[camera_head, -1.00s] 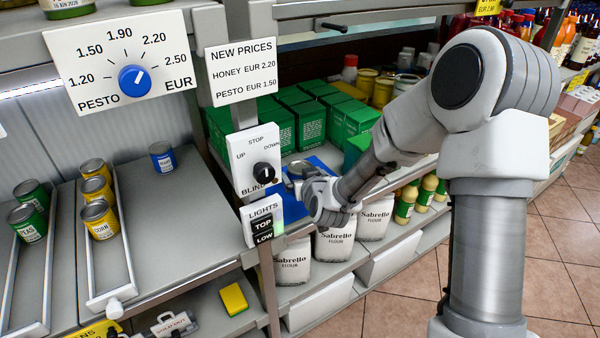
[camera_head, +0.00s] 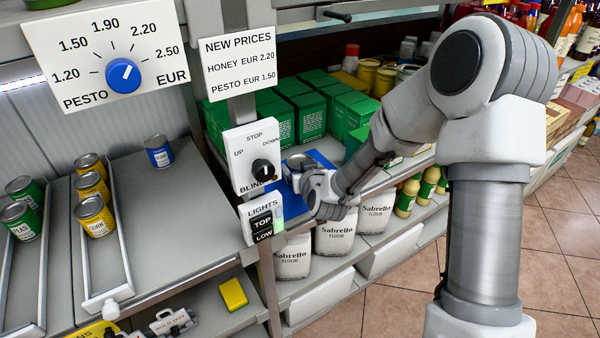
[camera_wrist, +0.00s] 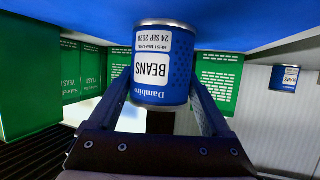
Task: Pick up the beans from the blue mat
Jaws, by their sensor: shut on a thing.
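My gripper (camera_wrist: 160,98) is shut on a blue beans can (camera_wrist: 165,62) with a white label, one finger on each side of it. The wrist view is upside down, so the blue mat (camera_wrist: 260,22) appears along the top, by the can's base. I cannot tell whether the can touches the mat or is just above it. In the head view the blue mat (camera_head: 283,196) lies on the shelf behind the switch panels, and my gripper there is partly hidden by the blind switch and my own wrist.
Green boxes (camera_head: 305,118) stand close behind the mat. Flour bags (camera_head: 335,237) stand on the shelf below. The blind switch panel (camera_head: 252,157) and lights panel (camera_head: 262,218) are on a post just left of my gripper. Another blue can (camera_head: 158,152) stands on the left counter.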

